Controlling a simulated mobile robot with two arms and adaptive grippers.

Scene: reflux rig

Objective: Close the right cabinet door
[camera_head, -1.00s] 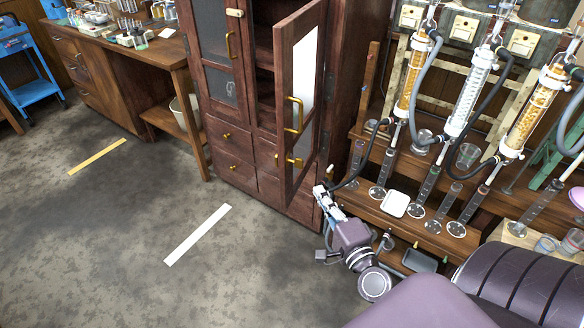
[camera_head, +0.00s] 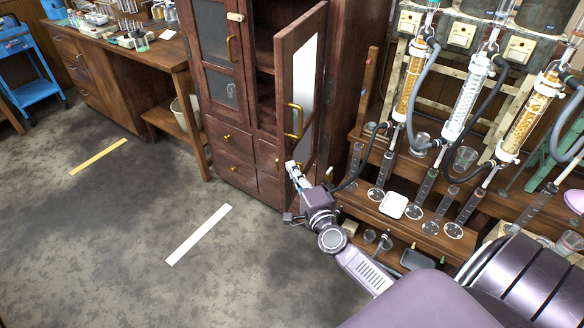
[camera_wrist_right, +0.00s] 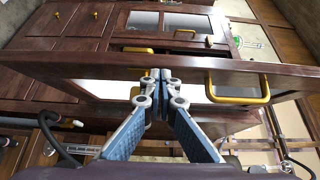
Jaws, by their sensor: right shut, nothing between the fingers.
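The right cabinet door (camera_head: 288,65) stands open, swung out from the dark wooden cabinet (camera_head: 345,50). It has a glass pane and a yellow handle (camera_head: 289,121). My right gripper (camera_head: 292,166) is at the lower part of this door, shut and empty, and hides part of it. In the right wrist view the shut fingertips (camera_wrist_right: 160,76) overlap the door's wooden frame (camera_wrist_right: 215,65), beside a yellow handle (camera_wrist_right: 238,99). I cannot tell whether they touch the door. My left gripper is not in view.
The left cabinet door (camera_head: 213,60) is shut. On the right a wooden bench holds glass columns (camera_head: 467,97), cylinders and a white dish (camera_head: 393,205). A desk (camera_head: 130,60) stands at the left. The floor in front of the cabinet is clear, with a white strip (camera_head: 199,234).

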